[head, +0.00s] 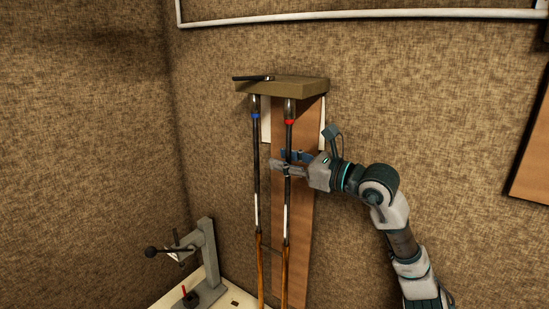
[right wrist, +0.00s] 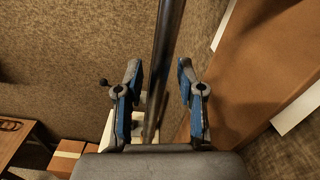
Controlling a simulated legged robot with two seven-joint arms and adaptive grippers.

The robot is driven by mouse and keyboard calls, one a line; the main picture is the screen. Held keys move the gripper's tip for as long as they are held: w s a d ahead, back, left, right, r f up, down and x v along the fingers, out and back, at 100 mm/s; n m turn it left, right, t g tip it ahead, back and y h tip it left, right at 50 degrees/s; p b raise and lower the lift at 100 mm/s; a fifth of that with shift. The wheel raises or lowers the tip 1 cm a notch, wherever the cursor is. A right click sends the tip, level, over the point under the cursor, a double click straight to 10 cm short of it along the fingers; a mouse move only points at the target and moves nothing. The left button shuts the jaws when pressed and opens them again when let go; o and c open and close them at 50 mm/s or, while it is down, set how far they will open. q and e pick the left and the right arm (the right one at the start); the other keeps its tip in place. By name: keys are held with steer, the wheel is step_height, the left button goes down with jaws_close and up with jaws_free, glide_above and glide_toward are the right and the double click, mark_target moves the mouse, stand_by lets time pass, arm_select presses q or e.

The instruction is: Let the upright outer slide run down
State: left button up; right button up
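A slide with two upright tubes hangs below a khaki block (head: 305,88) on the wall. The left tube (head: 257,165) has a blue band near its top, and the right tube (head: 289,140) has a red band. Both are dark above, with a pale stripe, and brass-brown (head: 261,275) below, where a cross brace joins them. Their lower ends are out of view. My right gripper (head: 284,164) is at the right tube, below the red band. In the right wrist view its blue fingers (right wrist: 159,78) stand apart on either side of the tube (right wrist: 165,45), with gaps showing.
A brown board (head: 300,215) stands behind the tubes. A black bar (head: 253,78) lies on the block. A grey clamp stand (head: 208,255) with a black knob is on a pale bench (head: 237,298) at lower left. The wall to the right is largely clear.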

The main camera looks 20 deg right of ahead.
steer(key=v, duration=0.8)
steer(key=shift+s+d, duration=0.2)
steer(key=shift+d, duration=0.15)
steer(key=shift+a, duration=0.1)
steer(key=shift+f, duration=0.15)
